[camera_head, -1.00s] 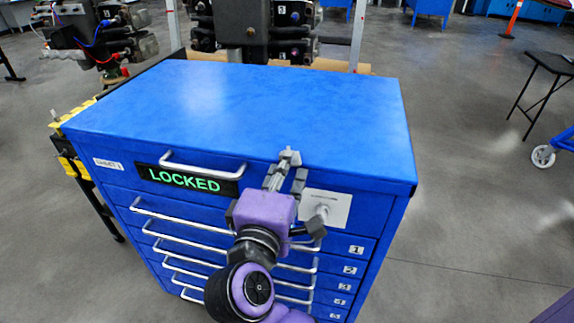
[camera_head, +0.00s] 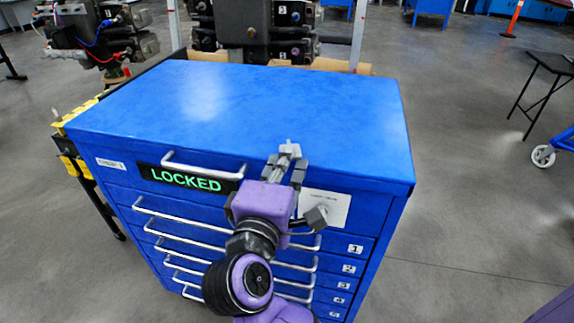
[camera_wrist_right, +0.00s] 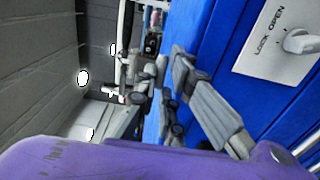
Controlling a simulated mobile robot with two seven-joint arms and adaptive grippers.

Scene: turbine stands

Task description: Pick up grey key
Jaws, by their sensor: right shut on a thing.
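My right gripper (camera_head: 287,162) is raised in front of the blue cabinet, its tips near the front edge of the top. It is shut on a small grey piece, the grey key (camera_head: 290,148), which sticks out past the fingertips. In the right wrist view the fingers (camera_wrist_right: 168,75) are close together and the key's outline is hard to make out. My left gripper is not in view.
The blue cabinet (camera_head: 240,105) has a bare top, several drawers and a green LOCKED display (camera_head: 185,179). A white plate marked LOCK and OPEN (camera_wrist_right: 270,58) carries a pale knob (camera_wrist_right: 301,41). Machinery (camera_head: 98,35) stands behind.

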